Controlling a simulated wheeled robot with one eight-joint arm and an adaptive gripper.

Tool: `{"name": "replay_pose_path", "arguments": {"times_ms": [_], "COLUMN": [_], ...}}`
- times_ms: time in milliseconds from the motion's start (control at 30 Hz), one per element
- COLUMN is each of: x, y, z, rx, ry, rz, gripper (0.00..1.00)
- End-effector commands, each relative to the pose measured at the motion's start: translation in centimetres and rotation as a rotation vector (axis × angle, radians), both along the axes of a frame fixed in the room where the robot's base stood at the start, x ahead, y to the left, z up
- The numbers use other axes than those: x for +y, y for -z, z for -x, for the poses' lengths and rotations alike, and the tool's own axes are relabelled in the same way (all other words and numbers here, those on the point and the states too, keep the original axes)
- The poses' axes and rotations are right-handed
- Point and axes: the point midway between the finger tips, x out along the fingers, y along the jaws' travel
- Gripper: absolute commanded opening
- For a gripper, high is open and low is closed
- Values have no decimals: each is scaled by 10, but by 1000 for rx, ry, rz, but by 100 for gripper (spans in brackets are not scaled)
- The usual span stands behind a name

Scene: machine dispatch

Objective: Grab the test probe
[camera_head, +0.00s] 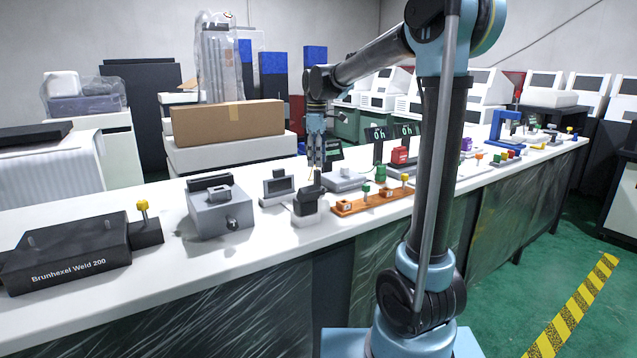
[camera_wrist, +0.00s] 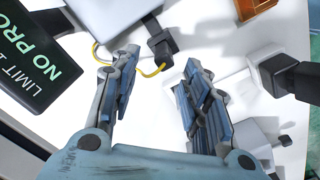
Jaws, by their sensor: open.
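A small black block with a yellow cable, which looks like the test probe (camera_wrist: 161,45), lies at the top middle of the wrist view, against a pale grey device (camera_wrist: 110,15). I cannot be sure that it is the probe. My gripper (camera_wrist: 160,64) is open and empty, its fingers either side of the cable in the picture, with the black block just beyond the fingertips. In the head view my gripper (camera_head: 317,163) points down over the white bench, above a black-topped white block (camera_head: 308,205). The probe cannot be made out there.
The black-topped block (camera_wrist: 262,70) stands right of my fingers in the wrist view. A dark sign (camera_wrist: 35,60) is at the left. On the bench (camera_head: 270,238) are an orange strip (camera_head: 370,201), a grey machine (camera_head: 220,212) and a small display (camera_head: 278,188).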

Motion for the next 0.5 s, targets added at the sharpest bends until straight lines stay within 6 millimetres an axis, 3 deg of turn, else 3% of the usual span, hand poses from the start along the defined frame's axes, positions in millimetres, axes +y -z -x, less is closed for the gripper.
{"name": "replay_pose_path", "arguments": {"times_ms": [267,500], "x": [0,-2], "y": [17,48], "z": [0,3], "rx": [0,0], "ry": [0,0], "rz": [0,0], "gripper": [43,43]}}
